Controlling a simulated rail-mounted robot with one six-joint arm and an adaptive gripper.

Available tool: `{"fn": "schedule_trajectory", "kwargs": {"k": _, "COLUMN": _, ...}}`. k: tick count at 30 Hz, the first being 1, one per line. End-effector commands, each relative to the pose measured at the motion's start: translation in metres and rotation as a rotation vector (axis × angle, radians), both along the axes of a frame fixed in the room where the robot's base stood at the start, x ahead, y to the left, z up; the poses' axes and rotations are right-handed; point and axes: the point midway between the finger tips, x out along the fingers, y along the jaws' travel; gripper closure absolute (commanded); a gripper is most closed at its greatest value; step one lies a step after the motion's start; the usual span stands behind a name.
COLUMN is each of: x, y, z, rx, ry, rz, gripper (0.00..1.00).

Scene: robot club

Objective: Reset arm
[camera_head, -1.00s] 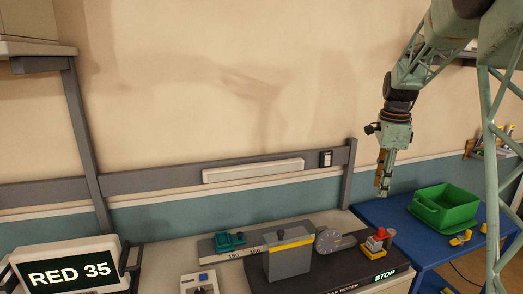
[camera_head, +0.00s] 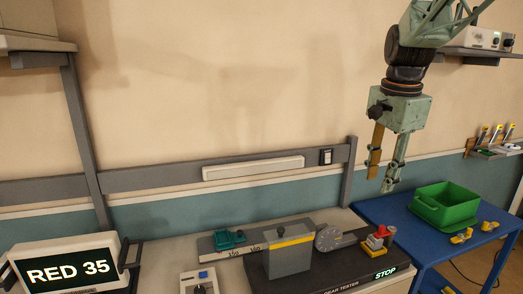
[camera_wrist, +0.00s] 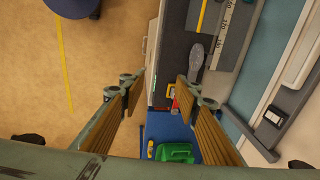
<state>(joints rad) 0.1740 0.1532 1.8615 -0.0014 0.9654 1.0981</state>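My gripper (camera_head: 384,171) hangs pointing down in the head view, in front of the wall and above the gap between the grey workbench and the blue table. Its two fingers are spread apart with nothing between them. In the wrist view the gripper (camera_wrist: 160,92) also shows open, with ribbed tan pads facing each other and the floor and bench edge visible between them. My arm comes in from the upper right in the head view.
A green bin (camera_head: 445,205) and yellow pieces (camera_head: 462,236) sit on the blue table (camera_head: 385,212). The tester (camera_head: 290,258) with a red-topped part (camera_head: 377,240) stands on the bench. A display (camera_head: 68,272) reads RED 35. A wall shelf (camera_head: 480,56) is at upper right. Air left of my gripper is clear.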

Motion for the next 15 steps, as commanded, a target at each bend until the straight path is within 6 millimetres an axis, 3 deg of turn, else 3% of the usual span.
{"fn": "schedule_trajectory", "kwargs": {"k": 15, "x": -0.089, "y": 0.038, "z": 0.023, "rx": -0.051, "ry": -0.034, "rz": 0.283, "gripper": 0.70}}
